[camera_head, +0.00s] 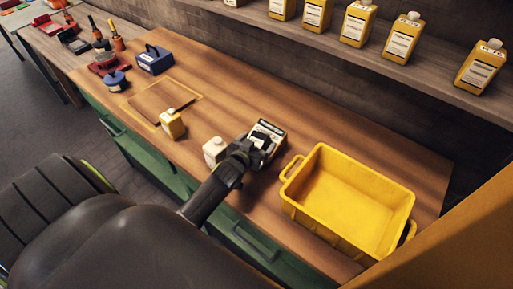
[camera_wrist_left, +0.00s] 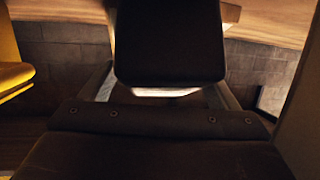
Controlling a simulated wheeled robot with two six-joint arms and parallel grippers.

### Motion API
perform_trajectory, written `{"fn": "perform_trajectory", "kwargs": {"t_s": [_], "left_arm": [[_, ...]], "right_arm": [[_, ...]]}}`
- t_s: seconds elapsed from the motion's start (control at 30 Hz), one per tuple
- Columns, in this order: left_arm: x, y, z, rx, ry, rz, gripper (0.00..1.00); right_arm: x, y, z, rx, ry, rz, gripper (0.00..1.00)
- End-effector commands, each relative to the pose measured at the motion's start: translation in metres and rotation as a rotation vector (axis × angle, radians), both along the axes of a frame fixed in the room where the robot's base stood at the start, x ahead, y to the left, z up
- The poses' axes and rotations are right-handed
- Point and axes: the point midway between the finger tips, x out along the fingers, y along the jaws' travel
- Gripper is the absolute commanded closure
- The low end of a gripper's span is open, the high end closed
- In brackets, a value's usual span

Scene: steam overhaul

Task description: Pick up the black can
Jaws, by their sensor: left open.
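The black can (camera_head: 270,128), dark with a pale label, stands on the wooden workbench (camera_head: 232,95) left of the yellow crate. My left gripper (camera_head: 257,146) is at the can, its dark fingers over the near side and partly hiding it. In the left wrist view the black can (camera_wrist_left: 170,45) fills the space between the two finger edges, with a pale strip at its lower end. The jaws are open around it; whether they touch it I cannot tell. My right gripper is not in view.
A yellow crate (camera_head: 316,205) stands close on the right, empty. A shelf (camera_head: 420,80) with several yellow bottles runs along the back.

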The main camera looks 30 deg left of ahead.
Motion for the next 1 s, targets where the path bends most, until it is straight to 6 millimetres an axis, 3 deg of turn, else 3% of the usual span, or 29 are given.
{"fn": "perform_trajectory", "kwargs": {"t_s": [0.13,0.6,0.87,1.0], "left_arm": [[0.000,0.000,0.000,0.000,0.000,0.000,0.20],[0.000,0.000,0.000,0.000,0.000,0.000,0.81],[0.000,0.000,0.003,0.001,-0.005,-0.001,0.81],[0.001,0.000,0.015,0.001,-0.007,-0.001,0.81]], "right_arm": [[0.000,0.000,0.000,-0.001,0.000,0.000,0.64],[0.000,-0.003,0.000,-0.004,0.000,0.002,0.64],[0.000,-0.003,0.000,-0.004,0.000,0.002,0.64],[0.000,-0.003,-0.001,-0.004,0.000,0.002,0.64]]}}
